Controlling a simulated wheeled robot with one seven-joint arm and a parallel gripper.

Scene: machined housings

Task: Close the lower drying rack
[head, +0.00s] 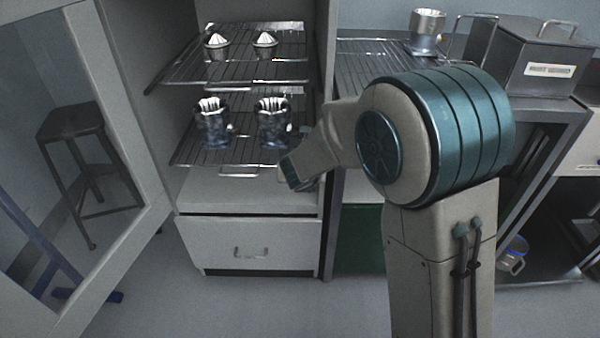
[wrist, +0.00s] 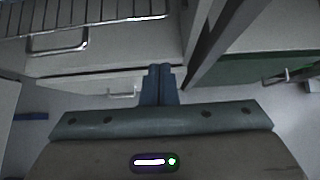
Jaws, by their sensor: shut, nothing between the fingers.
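The lower drying rack (head: 192,152) is a wire shelf in the open cabinet, with two dark machined housings (head: 212,124) standing on it. Its front handle (head: 238,172) sticks out at the cabinet's front, and the handle also shows in the wrist view (wrist: 60,44). The upper rack (head: 225,72) is above it and reaches further forward on the left. My gripper (head: 290,180) is at the right side of the lower rack's front, near the right cabinet wall. In the wrist view my gripper (wrist: 157,72) is shut and empty, to the right of the handle and apart from it.
A closed drawer (head: 250,245) lies below the racks. The cabinet's glass door (head: 90,150) stands open at the left, with a stool (head: 75,130) seen through it. A bench with a lidded metal box (head: 540,65) is at the right. Bare floor lies in front.

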